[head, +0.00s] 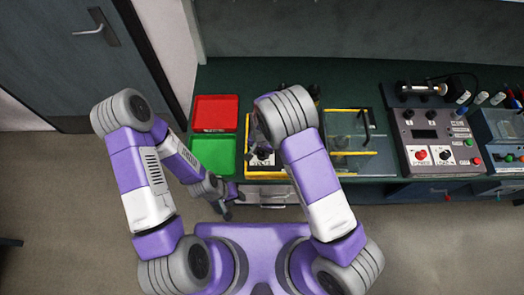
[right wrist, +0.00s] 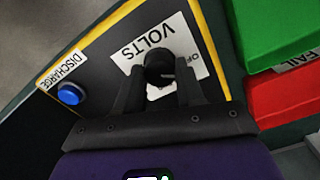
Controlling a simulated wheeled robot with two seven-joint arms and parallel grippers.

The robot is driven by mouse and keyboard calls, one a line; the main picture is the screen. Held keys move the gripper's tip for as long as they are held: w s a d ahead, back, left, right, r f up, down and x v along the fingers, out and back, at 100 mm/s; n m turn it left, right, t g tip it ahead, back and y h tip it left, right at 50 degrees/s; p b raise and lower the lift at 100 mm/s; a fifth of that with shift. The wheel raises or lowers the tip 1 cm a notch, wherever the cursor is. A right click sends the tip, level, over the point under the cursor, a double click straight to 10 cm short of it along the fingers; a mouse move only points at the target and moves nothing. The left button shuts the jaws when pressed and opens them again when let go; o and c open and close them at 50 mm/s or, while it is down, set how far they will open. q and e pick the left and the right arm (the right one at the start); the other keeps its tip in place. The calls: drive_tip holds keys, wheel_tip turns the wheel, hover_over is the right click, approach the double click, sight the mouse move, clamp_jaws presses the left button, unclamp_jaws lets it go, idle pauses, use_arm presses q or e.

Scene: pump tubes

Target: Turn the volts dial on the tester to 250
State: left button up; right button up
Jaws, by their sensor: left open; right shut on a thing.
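The volts dial (right wrist: 160,66) is a black knob on the dark tester panel (right wrist: 100,48), beside a white VOLTS label; part of the word OFF shows to its right. My right gripper (right wrist: 160,75) is shut on the dial, with one finger on each side of it. The dial's pointer and the 250 mark cannot be made out. In the head view the yellow-edged tester (head: 268,177) is partly covered by my right arm. My left gripper (head: 225,210) is open and empty, low in front of the bench, left of the tester.
A blue DISCHARGE button (right wrist: 70,93) is on the same panel. A red tray (head: 215,112) and a green tray (head: 213,153) lie left of the tester. A clear-lidded box (head: 350,140) and a grey control unit (head: 430,135) stand to the right.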

sight(262, 153)
drive_tip(key=m, duration=0.3)
drive_tip(key=shift+m, duration=1.9)
drive_tip(key=o, duration=1)
drive_tip(key=shift+o, duration=0.2)
drive_tip(key=shift+r, duration=0.15)
wheel_tip(262, 153, up, 7)
drive_tip(key=shift+r, duration=0.2)
